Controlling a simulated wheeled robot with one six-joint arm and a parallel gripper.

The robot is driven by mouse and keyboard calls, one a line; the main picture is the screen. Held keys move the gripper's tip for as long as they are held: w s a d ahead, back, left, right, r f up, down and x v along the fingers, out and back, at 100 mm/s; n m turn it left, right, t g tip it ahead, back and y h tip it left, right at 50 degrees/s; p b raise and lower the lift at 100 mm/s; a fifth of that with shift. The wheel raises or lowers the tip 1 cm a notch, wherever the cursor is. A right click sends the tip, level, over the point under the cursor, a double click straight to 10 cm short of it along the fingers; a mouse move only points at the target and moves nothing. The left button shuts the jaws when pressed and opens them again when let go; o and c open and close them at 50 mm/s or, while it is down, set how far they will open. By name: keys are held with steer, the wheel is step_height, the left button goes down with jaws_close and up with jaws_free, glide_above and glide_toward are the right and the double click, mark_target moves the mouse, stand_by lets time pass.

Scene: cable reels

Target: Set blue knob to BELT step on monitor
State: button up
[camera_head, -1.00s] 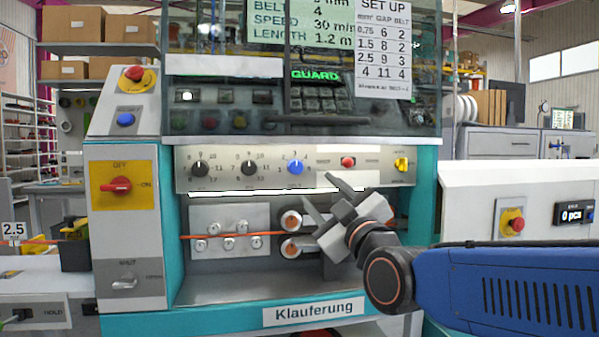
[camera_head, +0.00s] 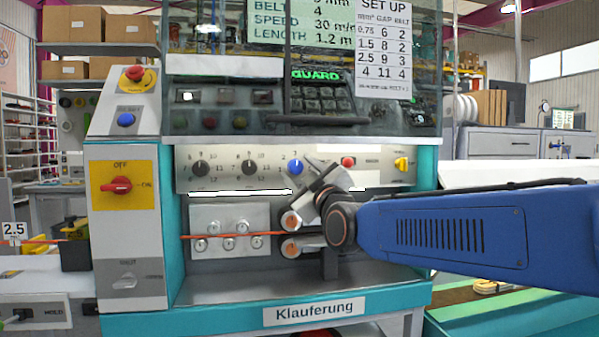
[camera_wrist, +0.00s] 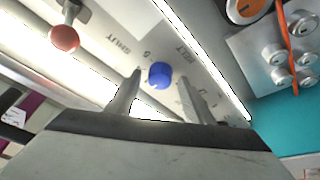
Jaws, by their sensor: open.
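The blue knob (camera_head: 295,167) sits on the pale control panel of the machine, with small numbers printed around it. It also shows in the wrist view (camera_wrist: 160,75), near the word BELT. My gripper (camera_head: 308,180) is open just below and to the right of the knob. In the wrist view the open fingers (camera_wrist: 155,95) point at the knob, which lies between and just beyond their tips. I cannot tell whether they touch it.
Two black knobs (camera_head: 249,168) sit left of the blue one. A red button (camera_head: 348,161) and a yellow switch (camera_head: 401,163) sit to the right. A guard window with a dark handle (camera_head: 315,119) hangs above. Rollers and an orange cable (camera_head: 270,233) lie below.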

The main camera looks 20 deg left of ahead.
steer(key=c, duration=1)
steer(key=shift+c, duration=0.2)
steer(key=m+t+h, duration=0.1)
steer(key=m, duration=0.2)
steer(key=m+t+h, duration=0.1)
steer(key=m, duration=0.3)
steer(key=shift+s+a+f+t, duration=0.1)
steer(key=shift+s+a+t, duration=0.1)
steer(key=shift+t, duration=0.2)
steer(key=shift+m+t+h, duration=0.35)
steer(key=shift+m+h, duration=0.4)
steer(key=shift+m, duration=0.95)
steer(key=shift+m+t+h, duration=0.35)
steer(key=shift+m+h, duration=0.4)
steer(key=shift+m, duration=0.95)
steer(key=o, duration=1)
